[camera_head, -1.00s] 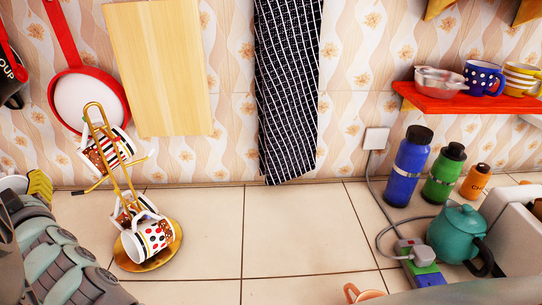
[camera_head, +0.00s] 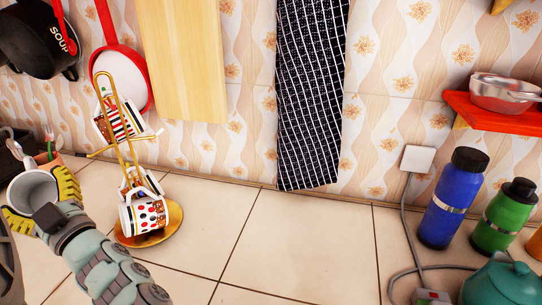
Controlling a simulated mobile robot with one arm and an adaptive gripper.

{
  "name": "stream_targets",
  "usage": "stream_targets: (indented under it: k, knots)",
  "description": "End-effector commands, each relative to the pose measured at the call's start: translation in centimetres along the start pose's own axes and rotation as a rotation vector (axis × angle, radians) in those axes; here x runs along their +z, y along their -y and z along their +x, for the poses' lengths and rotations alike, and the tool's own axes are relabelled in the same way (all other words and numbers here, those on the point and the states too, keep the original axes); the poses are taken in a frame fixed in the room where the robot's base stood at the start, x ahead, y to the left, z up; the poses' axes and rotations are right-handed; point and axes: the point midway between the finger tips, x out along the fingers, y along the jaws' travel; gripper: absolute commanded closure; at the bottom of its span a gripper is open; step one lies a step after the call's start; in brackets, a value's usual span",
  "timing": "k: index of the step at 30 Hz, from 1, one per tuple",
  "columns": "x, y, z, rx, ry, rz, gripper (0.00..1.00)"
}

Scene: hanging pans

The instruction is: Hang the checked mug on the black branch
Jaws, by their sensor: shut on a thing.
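My gripper (camera_head: 43,205), with yellow fingertips, is at the left edge and shut on a pale mug (camera_head: 34,187). The mug's open mouth faces up towards the camera; its outer pattern is mostly hidden, so I cannot tell whether it is checked. A gold mug stand (camera_head: 120,100) on a round base is to the right of my gripper and apart from it. A striped mug (camera_head: 113,121) hangs high on it, and a dotted mug (camera_head: 145,216) is low, with another mug partly hidden behind. A bare branch (camera_head: 150,137) points right with a dark tip.
A terracotta pot (camera_head: 45,158) with brushes stands behind my gripper. A red pan (camera_head: 125,75) and a black pot (camera_head: 40,40) hang on the wall. A black checked towel (camera_head: 311,95) hangs in the middle. The tiled counter (camera_head: 285,240) is clear right of the stand.

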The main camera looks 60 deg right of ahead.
Motion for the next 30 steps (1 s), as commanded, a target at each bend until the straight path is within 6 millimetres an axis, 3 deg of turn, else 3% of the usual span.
stream_targets:
  k: [30]
  knots:
    - [1.1,-5.4,-2.3,0.003,0.0,-0.003,0.65]
